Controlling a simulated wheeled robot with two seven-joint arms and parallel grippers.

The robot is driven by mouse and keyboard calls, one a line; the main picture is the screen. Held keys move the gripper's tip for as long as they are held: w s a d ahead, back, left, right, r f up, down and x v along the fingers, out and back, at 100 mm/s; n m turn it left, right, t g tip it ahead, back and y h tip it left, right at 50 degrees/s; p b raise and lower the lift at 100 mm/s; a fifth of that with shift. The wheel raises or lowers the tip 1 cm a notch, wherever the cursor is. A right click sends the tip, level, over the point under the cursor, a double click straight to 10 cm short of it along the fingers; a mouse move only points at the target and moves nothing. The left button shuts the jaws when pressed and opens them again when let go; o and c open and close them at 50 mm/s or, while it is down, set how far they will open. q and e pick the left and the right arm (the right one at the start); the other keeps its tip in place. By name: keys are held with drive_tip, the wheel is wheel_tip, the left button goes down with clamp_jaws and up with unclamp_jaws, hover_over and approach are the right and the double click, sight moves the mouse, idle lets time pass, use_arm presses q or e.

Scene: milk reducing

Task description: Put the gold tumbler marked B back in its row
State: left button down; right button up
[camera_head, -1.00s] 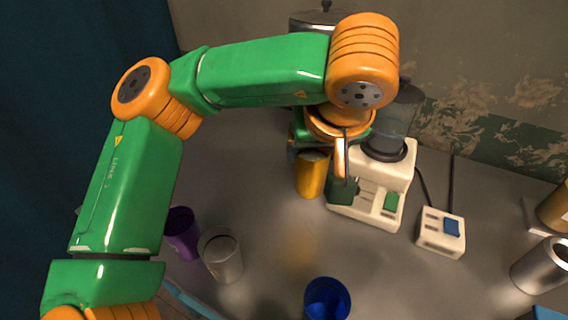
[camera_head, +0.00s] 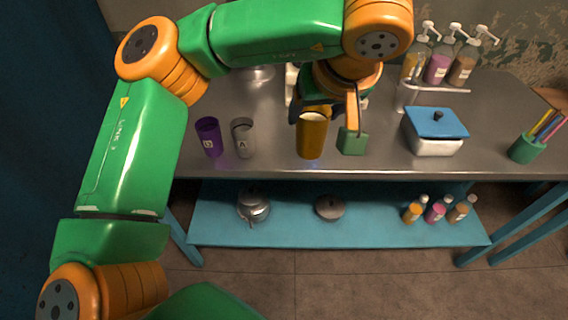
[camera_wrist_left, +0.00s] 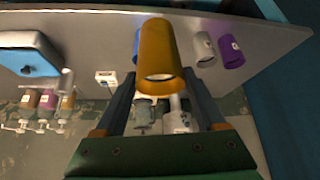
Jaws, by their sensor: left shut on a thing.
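The gold tumbler (camera_head: 311,138) is upright in my left gripper (camera_head: 323,128), whose fingers are shut on its sides. It looks larger than the other tumblers, so it appears raised above the metal table. In the left wrist view the tumbler (camera_wrist_left: 160,48) is between the fingers (camera_wrist_left: 160,88). Its letter does not show. A silver tumbler marked A (camera_head: 244,138) and a purple tumbler (camera_head: 210,137) stand side by side to its left. A blue tumbler (camera_wrist_left: 136,45) shows partly behind the gold one in the left wrist view. My right gripper is not in view.
A white box with a blue lid (camera_head: 436,131) and a green pen cup (camera_head: 525,149) stand to the right. Pump bottles (camera_head: 438,66) stand behind. A blue lower shelf (camera_head: 375,225) holds pots and small bottles. Bare tabletop (camera_head: 272,155) lies between the silver and gold tumblers.

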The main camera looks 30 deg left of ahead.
use_arm(q)
drive_tip(key=w+a+f, duration=0.2)
drive_tip(key=a+f, duration=0.2)
drive_tip(key=w+a+f, duration=0.3)
drive_tip(key=a+f, duration=0.1)
drive_tip(key=f, duration=0.1)
drive_tip(key=w+a+f, duration=0.2)
drive_tip(key=a+f, duration=0.2)
drive_tip(key=shift+w+a+f, duration=0.15)
drive_tip(key=shift+w+f, duration=0.05)
drive_tip(key=shift+f, duration=0.05)
unclamp_jaws()
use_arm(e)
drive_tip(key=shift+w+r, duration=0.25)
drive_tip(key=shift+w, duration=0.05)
use_arm(q)
drive_tip(key=p+v, duration=0.1)
drive_tip(key=v, duration=1.1)
drive_tip(key=shift+r, duration=0.2)
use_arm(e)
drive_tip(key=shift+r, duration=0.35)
